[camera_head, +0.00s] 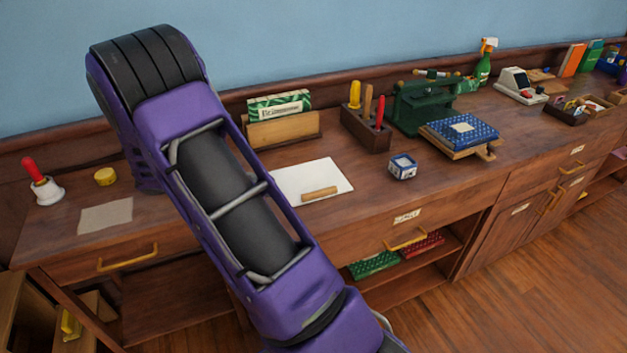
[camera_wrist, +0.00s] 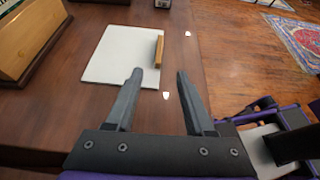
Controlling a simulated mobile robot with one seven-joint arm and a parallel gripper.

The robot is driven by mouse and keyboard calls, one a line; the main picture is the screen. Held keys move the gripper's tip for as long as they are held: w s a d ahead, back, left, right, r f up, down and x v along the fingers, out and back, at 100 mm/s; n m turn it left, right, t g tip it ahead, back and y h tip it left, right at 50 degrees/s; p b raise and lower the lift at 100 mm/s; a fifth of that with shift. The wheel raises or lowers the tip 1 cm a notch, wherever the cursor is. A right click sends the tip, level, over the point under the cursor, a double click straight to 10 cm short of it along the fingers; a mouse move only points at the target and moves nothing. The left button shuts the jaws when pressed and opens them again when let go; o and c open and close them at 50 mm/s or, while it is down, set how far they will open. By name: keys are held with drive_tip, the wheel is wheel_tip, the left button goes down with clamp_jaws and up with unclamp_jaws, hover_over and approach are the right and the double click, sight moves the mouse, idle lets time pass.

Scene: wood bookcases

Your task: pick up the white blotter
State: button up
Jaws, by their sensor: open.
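A flat white rectangular pad, which I take to be the white blotter (camera_head: 299,175), lies on the wooden counter, partly bordered by my purple arm in the head view. A short light-wood bar (camera_head: 319,193) lies along its front side. In the wrist view the white blotter (camera_wrist: 120,50) is just ahead of my gripper (camera_wrist: 160,76), with the wood bar (camera_wrist: 159,51) at its right side. My gripper is open, with nothing between its fingers. The fingertips appear just short of the bar. Their height above the counter is hard to tell. The head view does not show the fingers.
A wooden holder (camera_head: 283,131) with a green-white box stands behind the blotter. A tool block (camera_head: 366,137), a small blue-white cube (camera_head: 402,167) and a green machine (camera_head: 422,104) stand to the right. A red-handled white bell-shaped thing (camera_head: 43,187) and a paper sheet (camera_head: 106,216) are left.

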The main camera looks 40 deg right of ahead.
sight(319, 191)
drive_tip(key=b+x, duration=0.2)
drive_tip(key=x, duration=1.3)
drive_tip(key=shift+s+d+f, duration=0.1)
drive_tip(key=shift+d+f, duration=0.05)
drive_tip(key=shift+d, duration=0.2)
clamp_jaws()
